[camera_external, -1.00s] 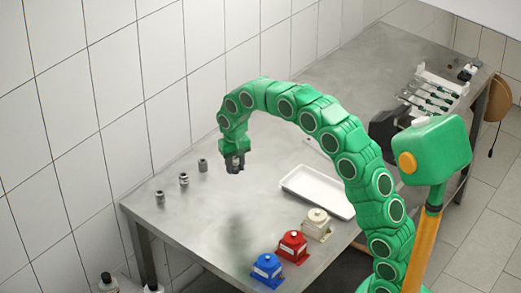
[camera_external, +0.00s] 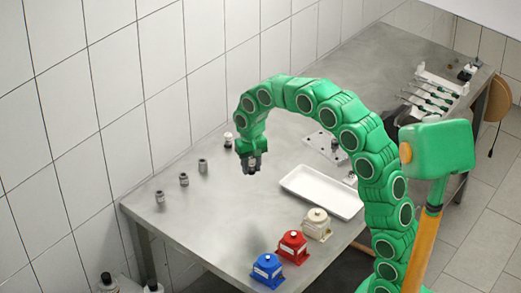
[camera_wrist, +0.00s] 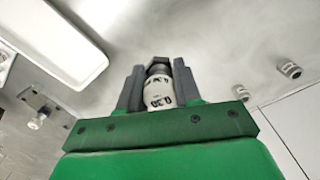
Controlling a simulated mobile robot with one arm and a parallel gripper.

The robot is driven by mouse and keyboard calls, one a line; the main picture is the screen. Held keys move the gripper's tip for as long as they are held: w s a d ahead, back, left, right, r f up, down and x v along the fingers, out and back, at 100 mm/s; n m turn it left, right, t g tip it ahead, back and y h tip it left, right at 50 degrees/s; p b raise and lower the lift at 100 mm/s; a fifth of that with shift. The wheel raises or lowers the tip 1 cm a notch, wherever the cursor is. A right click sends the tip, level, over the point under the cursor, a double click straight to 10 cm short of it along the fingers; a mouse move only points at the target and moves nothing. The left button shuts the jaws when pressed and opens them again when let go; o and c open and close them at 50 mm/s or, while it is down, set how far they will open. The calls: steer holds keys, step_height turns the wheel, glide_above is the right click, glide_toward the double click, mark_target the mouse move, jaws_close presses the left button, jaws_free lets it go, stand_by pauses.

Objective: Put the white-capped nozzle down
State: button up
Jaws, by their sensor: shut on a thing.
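My gripper (camera_external: 251,166) hangs above the steel table, left of the white tray. In the wrist view my gripper (camera_wrist: 159,78) is shut on a nozzle (camera_wrist: 158,92) with a white body bearing dark markings and a dark grey end. The nozzle sits between the two dark fingers, pointing away from the wrist. Its other end is hidden by the green gripper body. In the external view the held nozzle is too small to make out clearly.
The white tray (camera_external: 290,184) lies right of my gripper. A grey holed plate (camera_external: 318,139) lies behind it. Grey nozzles (camera_external: 184,179) stand to the left, and a white-topped piece (camera_external: 228,137) stands behind. Blue (camera_external: 267,271), red (camera_external: 293,247) and cream (camera_external: 317,225) pumps line the front edge.

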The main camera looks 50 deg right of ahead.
steer(key=s+d+r+m, duration=0.1)
steer(key=s+d+m, duration=0.4)
steer(key=d, duration=0.5)
steer(key=s+d+m, duration=0.4)
steer(key=d+m, duration=0.1)
steer(key=d, duration=0.5)
steer(key=s+d+r+m, duration=0.1)
steer(key=s+d+m, duration=0.4)
steer(key=d, duration=0.5)
glide_above(322, 147)
steer(key=f, duration=0.9)
steer(key=shift+s, duration=0.2)
steer(key=shift+w+d+f, duration=0.1)
steer(key=shift+w+f, duration=0.1)
steer(key=shift+f, duration=1.8)
steer(key=shift+f, duration=0.1)
steer(key=o, duration=1)
steer(key=shift+o, duration=0.2)
